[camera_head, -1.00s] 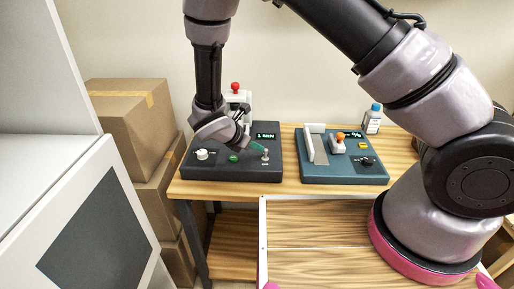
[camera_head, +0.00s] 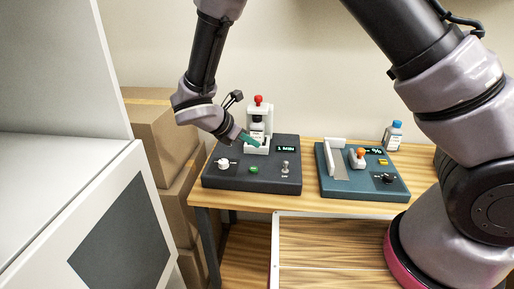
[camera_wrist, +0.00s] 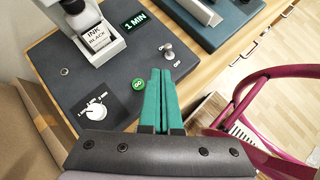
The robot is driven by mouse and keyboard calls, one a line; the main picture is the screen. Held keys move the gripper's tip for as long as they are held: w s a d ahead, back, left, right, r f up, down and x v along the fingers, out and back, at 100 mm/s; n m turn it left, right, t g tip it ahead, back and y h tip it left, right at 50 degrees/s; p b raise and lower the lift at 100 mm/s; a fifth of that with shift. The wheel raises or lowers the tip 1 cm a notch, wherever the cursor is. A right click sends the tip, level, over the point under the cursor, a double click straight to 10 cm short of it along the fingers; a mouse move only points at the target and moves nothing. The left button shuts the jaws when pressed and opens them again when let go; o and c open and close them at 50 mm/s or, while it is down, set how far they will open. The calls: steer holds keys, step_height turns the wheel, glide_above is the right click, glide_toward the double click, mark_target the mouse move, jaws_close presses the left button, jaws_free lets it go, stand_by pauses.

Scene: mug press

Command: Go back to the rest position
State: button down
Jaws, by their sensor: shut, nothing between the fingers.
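My gripper (camera_head: 250,139) has green fingers pressed together with nothing between them; the wrist view shows them too (camera_wrist: 161,72). It hangs above the dark control box (camera_head: 225,177), in front of the white press (camera_head: 258,140) with its red knob. The box carries a white dial (camera_wrist: 96,110), a green button (camera_wrist: 138,83), a metal toggle switch (camera_wrist: 168,53) and a display (camera_wrist: 135,20) reading "1 MIN". In the wrist view the fingers lie beside the button and below the switch, apart from both as far as I can tell.
A teal box (camera_head: 350,186) with a white upright part and an orange knob (camera_head: 361,152) stands to the right on the wooden table (camera_head: 310,206). A blue-capped bottle (camera_head: 393,136) is behind it. Cardboard boxes (camera_head: 160,140) and a white cabinet (camera_head: 110,210) are at the left.

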steer(key=w+d+r+m+g+y, duration=0.1)
steer(key=d+r+m+g+y, duration=0.35)
steer(key=d+r+m, duration=1.15)
steer(key=s+d+r+m+t+y, duration=0.4)
steer(key=s+d+r+m, duration=0.7)
steer(key=d+r+m, duration=0.3)
steer(key=shift+s+d+r+m+t, duration=0.3)
steer(key=shift+d+r+t, duration=0.25)
steer(key=shift+d+r, duration=0.15)
